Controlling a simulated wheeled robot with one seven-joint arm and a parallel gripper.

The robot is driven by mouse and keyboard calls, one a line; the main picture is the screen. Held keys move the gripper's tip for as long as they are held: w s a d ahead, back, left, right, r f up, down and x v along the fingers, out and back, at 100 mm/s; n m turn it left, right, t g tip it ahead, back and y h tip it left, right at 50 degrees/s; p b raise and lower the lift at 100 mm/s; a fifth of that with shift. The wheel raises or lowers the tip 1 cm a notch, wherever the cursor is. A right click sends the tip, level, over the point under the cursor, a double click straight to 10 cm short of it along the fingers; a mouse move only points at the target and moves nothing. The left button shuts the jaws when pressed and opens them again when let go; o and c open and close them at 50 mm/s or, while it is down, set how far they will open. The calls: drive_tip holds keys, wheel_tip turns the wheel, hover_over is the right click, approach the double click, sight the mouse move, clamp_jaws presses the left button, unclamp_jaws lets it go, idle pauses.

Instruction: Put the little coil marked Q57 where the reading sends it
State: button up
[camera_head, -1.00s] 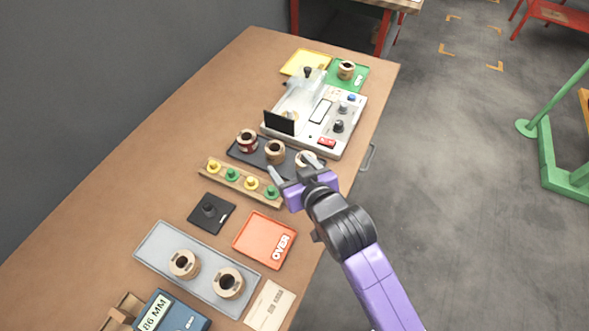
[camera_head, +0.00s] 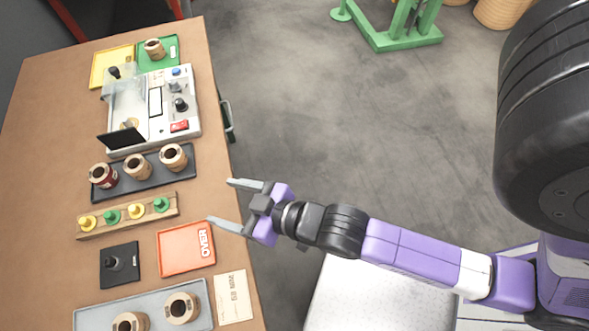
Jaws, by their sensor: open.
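Three small coils stand on a black tray (camera_head: 152,182): a dark red one (camera_head: 103,176), a tan one (camera_head: 137,167) and another tan one (camera_head: 173,157). Two more coils (camera_head: 181,308) (camera_head: 130,322) stand on the grey tray (camera_head: 93,312) at the bottom. One coil (camera_head: 154,49) stands in the green tray (camera_head: 172,43). I cannot read a Q57 mark on any coil. The white tester (camera_head: 186,137) has a clear cover and a black flap; its display shows no legible reading. My gripper (camera_head: 220,201) is open and empty over the table's right edge, right of the coils.
An orange tray marked OVER (camera_head: 186,248) lies just left of my gripper. A yellow tray (camera_head: 105,62) is at the back. A wooden rack (camera_head: 94,232) holds several coloured pegs. A black pad (camera_head: 119,265) and a paper card (camera_head: 234,297) lie nearby.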

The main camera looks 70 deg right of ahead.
drive_tip(key=s+r, duration=0.4)
drive_tip(key=s, duration=0.4)
drive_tip(key=s+d+r+t, duration=0.1)
drive_tip(key=s+r, duration=0.3)
drive_tip(key=s, duration=0.4)
drive_tip(key=shift+s+d+n, duration=0.3)
drive_tip(key=shift+s, duration=0.1)
